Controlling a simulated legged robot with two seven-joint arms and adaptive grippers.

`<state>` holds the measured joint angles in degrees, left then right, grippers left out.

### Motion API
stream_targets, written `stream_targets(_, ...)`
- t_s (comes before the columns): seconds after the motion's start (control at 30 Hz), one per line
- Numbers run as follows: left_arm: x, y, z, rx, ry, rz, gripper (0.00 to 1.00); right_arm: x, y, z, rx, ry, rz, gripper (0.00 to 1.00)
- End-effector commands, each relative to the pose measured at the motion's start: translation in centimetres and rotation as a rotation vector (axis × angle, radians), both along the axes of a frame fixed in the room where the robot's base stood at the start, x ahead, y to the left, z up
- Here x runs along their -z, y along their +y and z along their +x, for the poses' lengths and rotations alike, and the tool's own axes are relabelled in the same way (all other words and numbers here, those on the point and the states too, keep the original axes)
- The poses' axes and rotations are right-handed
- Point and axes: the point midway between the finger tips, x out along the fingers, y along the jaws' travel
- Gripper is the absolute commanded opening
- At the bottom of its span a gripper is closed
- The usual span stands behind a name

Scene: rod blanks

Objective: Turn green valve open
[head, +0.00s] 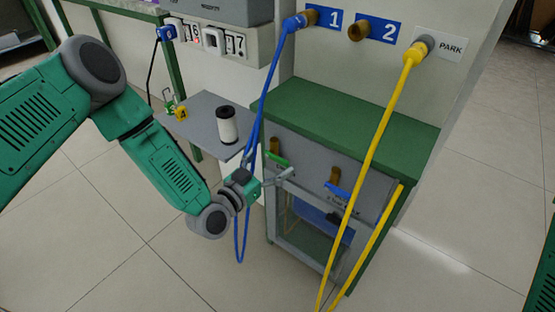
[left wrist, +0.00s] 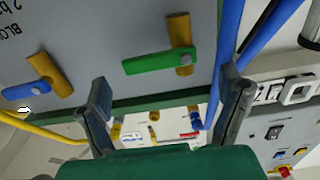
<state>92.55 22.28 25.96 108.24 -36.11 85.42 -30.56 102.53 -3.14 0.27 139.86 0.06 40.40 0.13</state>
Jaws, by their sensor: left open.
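The green valve handle (head: 277,159) is on the grey front panel of the green-topped cabinet, on a brass-coloured stem. In the left wrist view the green handle (left wrist: 150,62) lies roughly crosswise, beyond and between my two fingers. My left gripper (head: 284,178) is open and empty, just in front of and slightly below the green handle in the head view. It also shows in the left wrist view (left wrist: 164,78), fingers spread apart. I see no clear contact with the handle. A blue valve handle (head: 337,189) sits to the right on the same panel. My right gripper is out of view.
A blue hose (head: 264,100) hangs close beside my left gripper. A yellow hose (head: 385,125) runs from the PARK port down past the cabinet's right side. A grey shelf (head: 200,112) with a white cylinder (head: 227,125) is behind my left forearm. Floor in front is clear.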

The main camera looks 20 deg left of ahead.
Motion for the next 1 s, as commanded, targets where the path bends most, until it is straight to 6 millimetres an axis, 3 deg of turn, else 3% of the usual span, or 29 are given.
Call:
stream_targets(0.2, 0.1, -0.8, 2.3, -0.001, 0.000, 0.000, 0.86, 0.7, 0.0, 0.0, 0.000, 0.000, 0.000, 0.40)
stream_targets(0.57, 0.0, -1.0, 2.7, 0.000, 0.001, -0.001, 0.86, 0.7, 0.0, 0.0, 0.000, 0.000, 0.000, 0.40)
stream_targets(0.7, 0.0, -1.0, 2.7, 0.000, 0.001, -0.001, 0.37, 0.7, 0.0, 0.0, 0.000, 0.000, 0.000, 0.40)
stream_targets(1.0, 0.0, -0.9, 2.7, -0.001, 0.005, -0.012, 0.36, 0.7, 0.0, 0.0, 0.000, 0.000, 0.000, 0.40)
